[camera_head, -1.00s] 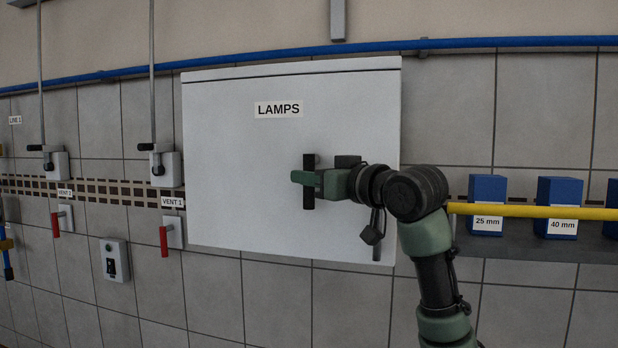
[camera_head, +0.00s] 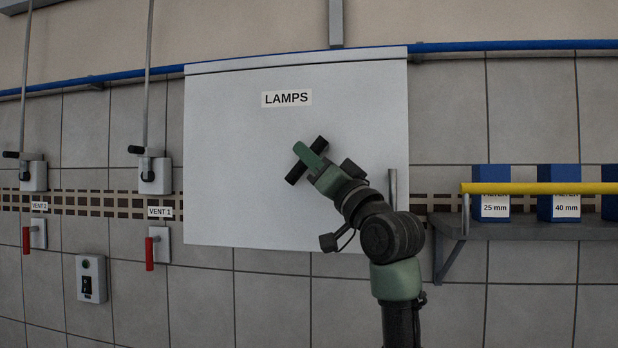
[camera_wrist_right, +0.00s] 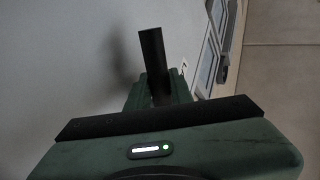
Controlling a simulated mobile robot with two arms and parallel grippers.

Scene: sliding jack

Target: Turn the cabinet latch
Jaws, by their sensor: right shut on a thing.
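The white cabinet door (camera_head: 235,170) labelled LAMPS fills the middle of the head view and is closed. The black bar-shaped cabinet latch (camera_head: 295,174) is on its front, tilted, with its upper end to the right. My right gripper (camera_head: 310,157) is shut on the latch, its green fingers across the bar's middle and hiding that part. In the right wrist view the latch (camera_wrist_right: 151,50) sticks out from between the green fingers (camera_wrist_right: 158,92), beside the pale door. My left gripper is not in view.
A grey vertical handle (camera_head: 393,185) stands at the door's right side. A shelf (camera_head: 520,230) with blue filter boxes (camera_head: 495,205) and a yellow rail (camera_head: 540,188) is at right. Red-handled vents (camera_head: 150,253) and a switch box (camera_head: 91,278) are at left.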

